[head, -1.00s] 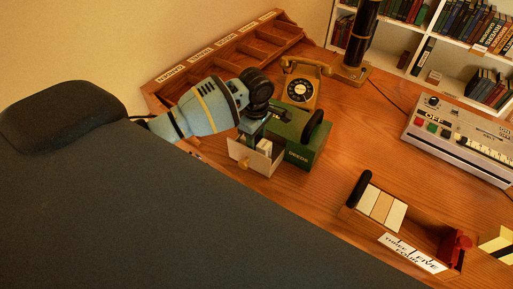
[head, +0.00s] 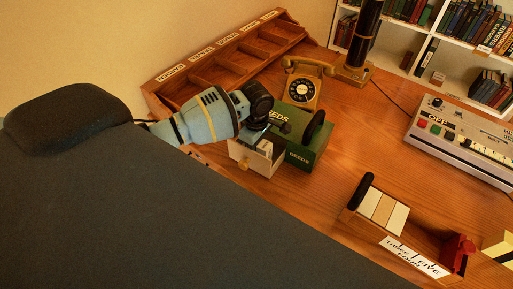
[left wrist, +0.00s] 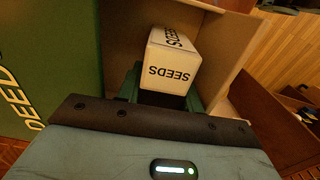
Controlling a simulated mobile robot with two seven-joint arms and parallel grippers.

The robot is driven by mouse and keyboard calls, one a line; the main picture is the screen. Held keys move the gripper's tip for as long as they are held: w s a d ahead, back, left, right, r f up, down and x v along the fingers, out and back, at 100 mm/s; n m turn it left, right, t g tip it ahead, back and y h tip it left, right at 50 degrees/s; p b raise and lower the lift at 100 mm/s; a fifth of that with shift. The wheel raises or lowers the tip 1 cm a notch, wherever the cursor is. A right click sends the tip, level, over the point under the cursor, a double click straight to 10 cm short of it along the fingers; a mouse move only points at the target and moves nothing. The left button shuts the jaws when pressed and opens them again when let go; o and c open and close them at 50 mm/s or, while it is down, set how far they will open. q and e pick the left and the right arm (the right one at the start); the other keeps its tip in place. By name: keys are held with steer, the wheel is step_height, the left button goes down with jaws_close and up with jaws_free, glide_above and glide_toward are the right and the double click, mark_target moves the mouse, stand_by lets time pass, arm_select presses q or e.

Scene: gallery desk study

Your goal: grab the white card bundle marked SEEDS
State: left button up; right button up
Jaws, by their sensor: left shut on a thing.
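The white card bundle marked SEEDS (left wrist: 172,62) stands in an open, light-coloured drawer. In the left wrist view it sits between the green fingers of my left gripper (left wrist: 165,92), which is shut on it. In the head view my left gripper (head: 262,132) is over the drawer (head: 256,161) and hides part of the contents; a little white card (head: 266,146) shows. The drawer is pulled out from a green box (head: 306,153) with lettering that seems to read DEEDS. My right gripper is not in view.
A brown telephone (head: 303,84) stands behind the green box. A labelled wooden sorting tray (head: 222,62) lies along the wall. A wooden carrier (head: 425,243) with cards and a panel with buttons (head: 462,140) are to the right. Bare desk lies between.

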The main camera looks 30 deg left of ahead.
arm_select(q)
step_height(320, 180, up, 8)
steer(key=shift+r+p, duration=0.2)
steer(key=shift+p, duration=0.35)
steer(key=shift+r, duration=0.85)
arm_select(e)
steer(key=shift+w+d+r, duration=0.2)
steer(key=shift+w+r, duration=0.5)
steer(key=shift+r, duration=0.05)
